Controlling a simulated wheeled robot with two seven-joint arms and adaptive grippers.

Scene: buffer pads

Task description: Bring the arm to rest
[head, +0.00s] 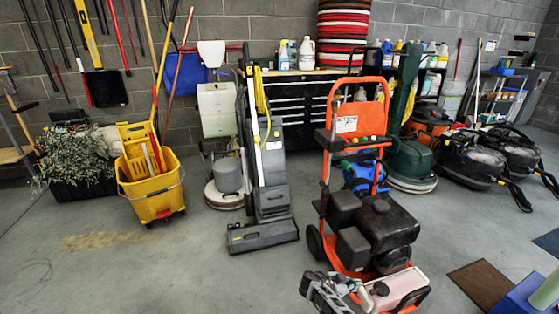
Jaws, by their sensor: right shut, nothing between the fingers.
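My right gripper (326,291) shows at the bottom of the head view, right of the middle. It is shut and empty. It appears in front of the lower part of the orange pressure washer (345,124) and hides some of its base. I cannot tell how far apart the two are. My left gripper is not in view.
A grey upright floor machine (272,180) and a yellow mop bucket (152,190) stand to the left. Black vacuums (472,162) stand at the right. A brown mat (482,284) and a blue object (518,298) are at the lower right. The left foreground floor is clear.

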